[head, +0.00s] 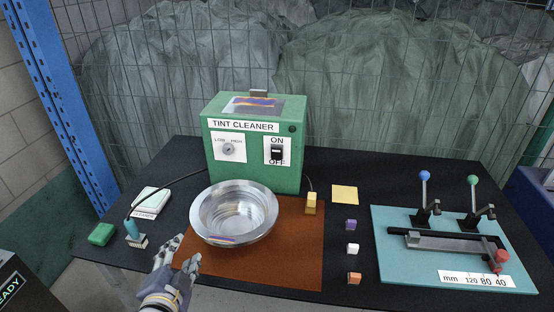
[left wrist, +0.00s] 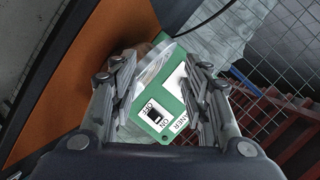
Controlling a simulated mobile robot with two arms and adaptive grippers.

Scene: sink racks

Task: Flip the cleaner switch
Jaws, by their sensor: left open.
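The green tint cleaner box (head: 256,168) stands at the back of the table. Its black cleaner switch (head: 277,153) sits on a white plate between the words ON and OFF. I cannot tell which way it is set. The switch also shows in the left wrist view (left wrist: 156,115), tilted, beyond the fingers. My left gripper (head: 186,253) is open and empty at the table's front left, beside the metal bowl and well short of the switch. It frames the left wrist view (left wrist: 160,85). My right gripper is not in view.
A shiny metal bowl (head: 235,212) stands on a brown mat (head: 290,260) in front of the cleaner, left of the switch. A yellow block (head: 311,203) is right of it. Small coloured blocks and a teal lever board (head: 400,270) lie right. A wire fence stands behind.

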